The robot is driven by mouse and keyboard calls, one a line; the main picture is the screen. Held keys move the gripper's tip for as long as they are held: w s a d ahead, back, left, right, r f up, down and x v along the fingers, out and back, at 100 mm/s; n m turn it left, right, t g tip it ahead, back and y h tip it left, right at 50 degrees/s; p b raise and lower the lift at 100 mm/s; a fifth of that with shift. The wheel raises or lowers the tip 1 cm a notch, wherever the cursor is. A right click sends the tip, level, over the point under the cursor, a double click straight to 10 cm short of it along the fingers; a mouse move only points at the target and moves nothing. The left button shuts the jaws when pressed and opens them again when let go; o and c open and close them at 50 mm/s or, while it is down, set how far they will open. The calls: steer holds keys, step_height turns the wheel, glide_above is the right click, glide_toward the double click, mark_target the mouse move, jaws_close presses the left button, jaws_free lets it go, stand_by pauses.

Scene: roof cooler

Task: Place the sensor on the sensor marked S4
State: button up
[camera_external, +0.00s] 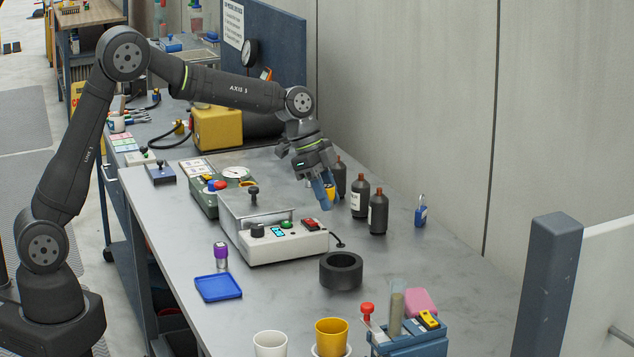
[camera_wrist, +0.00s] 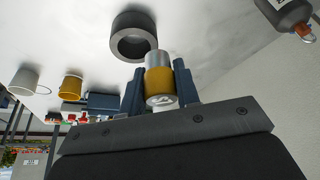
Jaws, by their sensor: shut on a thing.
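My gripper (camera_external: 326,192) is above the right part of the workbench, near the dark bottles. In the wrist view its blue fingers (camera_wrist: 160,92) are shut on a small cylinder with a yellow band (camera_wrist: 159,82) and a silver end, which seems to be the sensor. In the external view only a bit of yellow (camera_external: 331,190) shows between the fingers. I can read no S4 mark in either view. A small cylinder with a purple top (camera_external: 221,250) stands behind the blue tray (camera_external: 218,288).
A thick dark ring (camera_external: 341,270) lies in front of the white control box (camera_external: 287,242); it also shows in the wrist view (camera_wrist: 134,35). Dark bottles (camera_external: 378,212) stand close to my gripper. A yellow cup (camera_external: 332,338) and a blue rack (camera_external: 415,342) are at the front.

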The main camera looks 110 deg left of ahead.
steer(key=s+a+r+n+g+y, duration=0.15)
steer(key=s+a+n, duration=0.35)
steer(key=a, duration=0.6)
steer(key=s+a+r+n+g+y, duration=0.15)
steer(key=s+a+n, duration=0.35)
steer(key=a, duration=0.5)
steer(key=s+a+n+g+y, duration=0.15)
steer(key=s+a+n, duration=0.35)
steer(key=a, duration=0.6)
steer(key=shift+n+t, duration=0.35)
steer(key=shift+n, duration=0.45)
steer(key=s+a+f, duration=0.2)
steer(key=a, duration=0.1)
steer(key=s+a+f, duration=0.2)
steer(key=a, duration=0.1)
steer(key=s+a+f, duration=0.2)
steer(key=a+f, duration=0.1)
steer(key=shift+s, duration=0.2)
steer(key=shift+f+y, duration=0.25)
steer(key=shift+f, duration=1.7)
steer(key=shift+f, duration=0.2)
steer(key=o, duration=1)
steer(key=shift+r, duration=0.1)
